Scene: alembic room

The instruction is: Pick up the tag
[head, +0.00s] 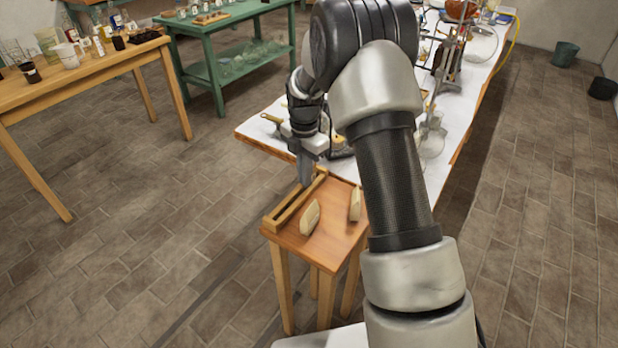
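My gripper (304,172) points down over the far left part of a small wooden table, at a narrow wooden rack or frame (277,217). Its fingers look close together, but the view is too small to show whether they are open, shut or holding something. I cannot make out a tag for certain. Two pale, elongated pieces stand or lie on the small table (327,250): one pale piece (310,218) right of the rack, another pale piece (355,204) near the right edge. Both are apart from the gripper. My arm hides part of the table's right side.
A long white-topped bench (255,128) with glassware and tools adjoins the small table's far side. A wooden table (90,78) with jars is at left, and a green table (235,25) behind.

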